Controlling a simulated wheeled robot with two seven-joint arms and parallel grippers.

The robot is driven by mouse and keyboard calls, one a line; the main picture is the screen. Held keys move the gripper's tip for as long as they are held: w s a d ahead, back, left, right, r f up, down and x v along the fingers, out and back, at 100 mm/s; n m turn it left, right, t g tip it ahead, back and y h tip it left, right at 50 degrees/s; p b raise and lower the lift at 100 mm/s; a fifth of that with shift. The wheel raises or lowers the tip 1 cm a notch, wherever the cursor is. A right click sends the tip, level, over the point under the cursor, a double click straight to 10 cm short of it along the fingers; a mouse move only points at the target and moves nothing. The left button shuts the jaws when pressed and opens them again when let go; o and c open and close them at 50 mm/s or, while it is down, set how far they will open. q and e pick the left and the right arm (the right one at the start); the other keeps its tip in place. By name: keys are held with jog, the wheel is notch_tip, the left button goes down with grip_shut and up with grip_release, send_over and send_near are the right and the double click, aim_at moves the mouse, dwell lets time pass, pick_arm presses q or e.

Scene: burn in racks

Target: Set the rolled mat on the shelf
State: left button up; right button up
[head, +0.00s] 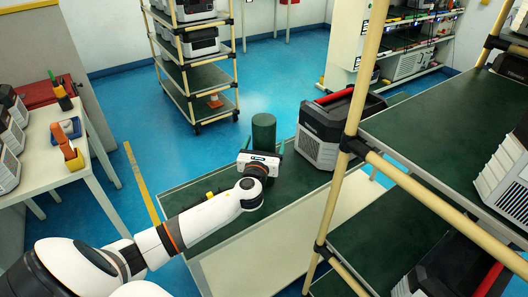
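The rolled mat (263,130) is a dark green upright cylinder at the far side of the green-topped bench in the middle of the head view. My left gripper (263,146) is right at it, reaching in from the near side. The white gripper body hides the mat's lower part. Its fingers show to either side of the mat, but whether they press on it is too small to tell. The shelf (428,124) is a dark green board in the tan-post rack at the right. My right gripper is not in view.
A grey and black case (328,132) with a red bar stands on the bench right of the mat. A tan rack post (345,135) rises between bench and shelf. A white and grey unit (505,180) sits on the shelf's right; its left part is bare.

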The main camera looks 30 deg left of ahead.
pick_arm(q)
jog(key=shift+w+a, duration=0.15)
jog(key=shift+w, duration=0.25)
jog(key=shift+c, duration=0.2)
jog(key=c, duration=1.6)
